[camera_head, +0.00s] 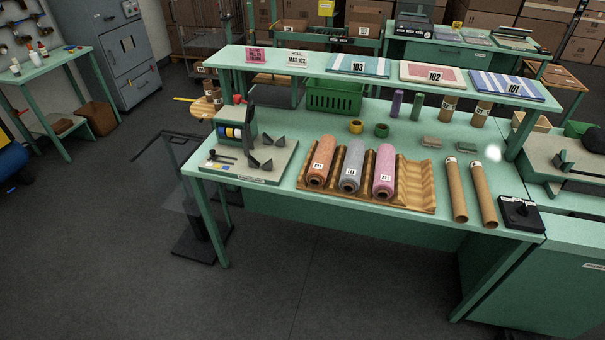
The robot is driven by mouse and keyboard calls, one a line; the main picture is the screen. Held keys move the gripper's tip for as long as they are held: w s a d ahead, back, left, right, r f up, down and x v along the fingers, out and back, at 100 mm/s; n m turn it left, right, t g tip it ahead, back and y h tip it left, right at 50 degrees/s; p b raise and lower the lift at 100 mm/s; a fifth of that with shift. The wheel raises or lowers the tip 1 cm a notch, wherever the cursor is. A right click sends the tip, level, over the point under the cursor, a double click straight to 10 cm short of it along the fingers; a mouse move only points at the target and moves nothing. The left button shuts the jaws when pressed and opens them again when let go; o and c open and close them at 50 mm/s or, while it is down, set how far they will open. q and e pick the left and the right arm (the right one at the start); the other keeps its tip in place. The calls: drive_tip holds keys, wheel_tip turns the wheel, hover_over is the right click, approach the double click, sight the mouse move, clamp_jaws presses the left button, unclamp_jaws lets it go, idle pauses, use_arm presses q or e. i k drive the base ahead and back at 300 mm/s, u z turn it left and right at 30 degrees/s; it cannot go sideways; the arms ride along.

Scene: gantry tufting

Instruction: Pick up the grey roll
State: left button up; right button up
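The grey roll (351,167) lies in the middle of three rolls on a wavy wooden cradle (415,183) on the green table. Its near end faces me and carries a white label that reads 111. An orange roll (321,161) lies to its left and a pink roll (385,172) to its right, with narrow gaps between them. The right part of the cradle is empty. Neither of my grippers shows in the head view.
A small machine (246,156) stands left of the cradle. Two cardboard tubes (456,190) and a black box (519,214) lie to the right. A raised shelf (312,67) with samples spans the back above a green basket (334,97). The floor in front is clear.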

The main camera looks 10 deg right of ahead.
sight(350, 179)
drive_tip(key=u, duration=0.8)
drive_tip(key=i, duration=1.35)
drive_tip(key=z, duration=0.35)
drive_tip(key=i, duration=0.6)
drive_tip(key=z, duration=0.7)
